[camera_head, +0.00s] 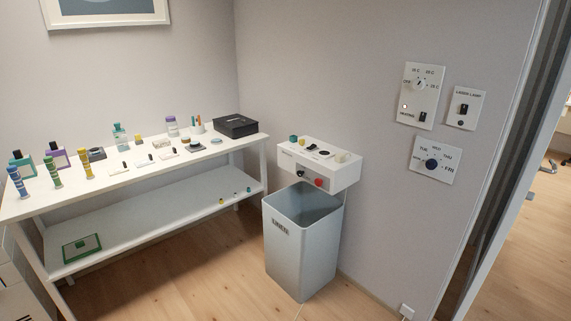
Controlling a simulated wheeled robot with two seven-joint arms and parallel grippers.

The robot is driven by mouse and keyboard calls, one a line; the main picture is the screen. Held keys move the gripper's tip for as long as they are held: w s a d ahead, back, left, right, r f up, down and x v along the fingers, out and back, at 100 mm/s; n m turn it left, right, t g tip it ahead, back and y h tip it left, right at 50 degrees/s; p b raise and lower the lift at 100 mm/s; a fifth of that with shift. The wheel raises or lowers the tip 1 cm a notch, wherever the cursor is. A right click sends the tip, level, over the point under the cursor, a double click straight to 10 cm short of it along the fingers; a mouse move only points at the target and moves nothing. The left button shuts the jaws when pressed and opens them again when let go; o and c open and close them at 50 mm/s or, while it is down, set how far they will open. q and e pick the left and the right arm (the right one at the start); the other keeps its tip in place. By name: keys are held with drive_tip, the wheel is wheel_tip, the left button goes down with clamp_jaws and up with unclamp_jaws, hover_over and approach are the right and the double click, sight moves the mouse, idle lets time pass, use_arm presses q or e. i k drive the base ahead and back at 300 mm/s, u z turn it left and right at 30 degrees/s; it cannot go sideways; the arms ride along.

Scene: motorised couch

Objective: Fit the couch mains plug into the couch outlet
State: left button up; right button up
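Neither of my grippers is in view. No couch shows. I cannot make out the couch mains plug for certain.
A grey bin (302,245) stands under a white wall box (318,166) with a red button. A white two-level table (150,213) with many small items stands left. Control panels (421,96) hang on the right wall, beside a doorway. Wooden floor shows in front.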

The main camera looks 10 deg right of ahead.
sight(340, 158)
drive_tip(key=u, duration=0.25)
drive_tip(key=k, duration=0.2)
drive_tip(key=u, duration=0.2)
drive_tip(key=i, duration=1.65)
drive_tip(key=z, duration=1.15)
drive_tip(key=i, duration=1.05)
drive_tip(key=z, duration=1.45)
drive_tip(key=i, duration=0.25)
drive_tip(key=z, duration=0.2)
